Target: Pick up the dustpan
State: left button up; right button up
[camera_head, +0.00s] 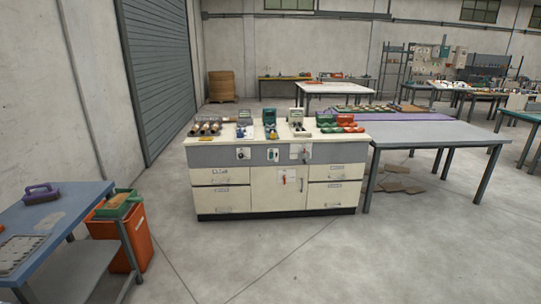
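A green, scoop-like piece (118,204) lies across the top of the orange bin at the lower left; it may be the dustpan, but it is too small to be sure. A purple brush-like object with a handle (41,193) lies on the blue-topped table at the left, apart from the bin. Neither of my grippers is in view.
The orange bin (138,240) stands on the floor against the right end of the blue-topped table (75,222). A cream cabinet workbench (220,198) with tools on top stands ahead, with a grey table (440,133) to its right. The concrete floor (300,260) in front is clear.

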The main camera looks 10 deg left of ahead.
aim_at(117, 204)
jog(key=u, duration=0.25)
jog(key=i, duration=2.05)
jog(key=u, duration=1.45)
jog(key=i, duration=1.1)
jog(key=u, duration=1.55)
jog(key=i, duration=0.55)
jog(key=u, duration=0.3)
